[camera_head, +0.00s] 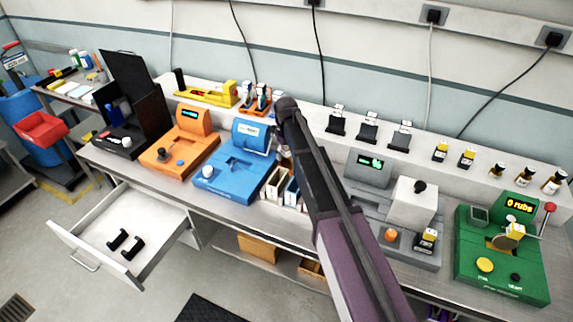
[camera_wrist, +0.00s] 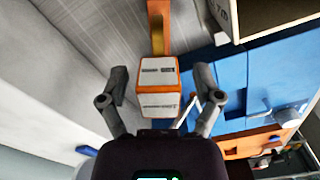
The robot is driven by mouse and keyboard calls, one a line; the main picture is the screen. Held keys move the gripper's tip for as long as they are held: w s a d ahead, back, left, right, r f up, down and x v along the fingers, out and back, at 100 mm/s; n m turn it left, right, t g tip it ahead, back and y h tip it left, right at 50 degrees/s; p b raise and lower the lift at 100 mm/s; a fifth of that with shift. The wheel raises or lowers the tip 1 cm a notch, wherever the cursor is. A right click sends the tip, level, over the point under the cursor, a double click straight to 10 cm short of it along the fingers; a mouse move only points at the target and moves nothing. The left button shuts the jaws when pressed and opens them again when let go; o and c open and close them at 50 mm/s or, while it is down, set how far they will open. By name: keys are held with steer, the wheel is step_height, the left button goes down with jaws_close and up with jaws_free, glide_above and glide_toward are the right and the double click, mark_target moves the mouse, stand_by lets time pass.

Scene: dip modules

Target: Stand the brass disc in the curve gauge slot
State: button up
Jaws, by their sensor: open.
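In the wrist view my gripper (camera_wrist: 160,78) is open, a finger on each side of an orange-and-white block (camera_wrist: 158,90) with printed labels; I cannot tell whether they touch it. In the head view my arm hides most of the gripper. I cannot make out the brass disc for certain; a small tan round piece (camera_head: 515,231) shows on the green machine (camera_head: 500,262) at the right. No slot is clearly readable as the curve gauge's. A blue station (camera_head: 232,172) with a recess stands left of my arm, and its blue surface shows in the wrist view (camera_wrist: 235,85).
An orange station (camera_head: 178,148) and a black open case (camera_head: 125,125) stand at the left. A grey station (camera_head: 400,235) stands right of my arm. An open drawer (camera_head: 155,240) juts out at front left. Small modules line the back ledge (camera_head: 312,140).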

stand_by(0.4)
jaws_close()
steer(key=shift+r, duration=0.2)
step_height(320, 180, up, 10)
steer(key=p, duration=1)
steer(key=shift+f, duration=0.15)
stand_by(0.6)
